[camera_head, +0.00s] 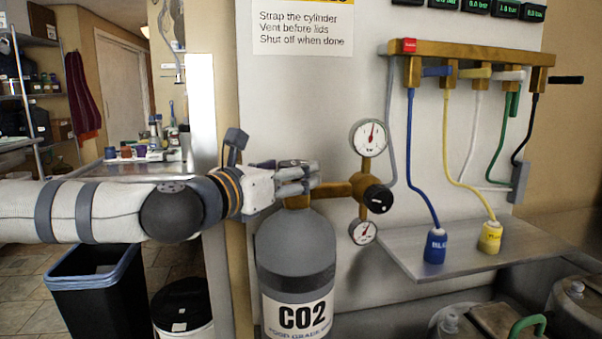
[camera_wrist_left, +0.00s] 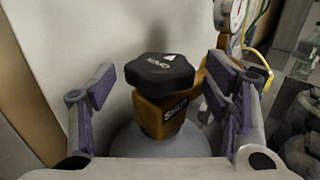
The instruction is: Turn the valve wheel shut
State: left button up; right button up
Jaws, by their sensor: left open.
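The valve wheel (camera_wrist_left: 160,74) is a black lobed knob with "OPEN" lettering and a white arrow on its top. It sits on a brass valve body (camera_wrist_left: 160,112) marked "SHUT", on top of the grey CO2 cylinder (camera_head: 297,262). My left gripper (camera_head: 306,178) is at the cylinder's top and hides the wheel in the head view. In the left wrist view my left gripper (camera_wrist_left: 160,80) is open, with purple-padded fingers on both sides of the wheel and visible gaps between. My right gripper is not in view.
A regulator with a black knob (camera_head: 378,199) and two gauges (camera_head: 369,138) is right of the valve. A metal shelf (camera_head: 400,250) and hanging coloured hoses are farther right. A black bin (camera_head: 95,300) stands below my left arm. A wall panel (camera_head: 290,100) is behind.

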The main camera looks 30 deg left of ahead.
pick_arm(q)
jog(key=shift+w+d+r, duration=0.1)
jog(key=shift+w, duration=0.5)
jog(key=shift+w+d+r, duration=0.1)
jog(key=shift+w, duration=0.5)
jog(key=c, duration=1.2)
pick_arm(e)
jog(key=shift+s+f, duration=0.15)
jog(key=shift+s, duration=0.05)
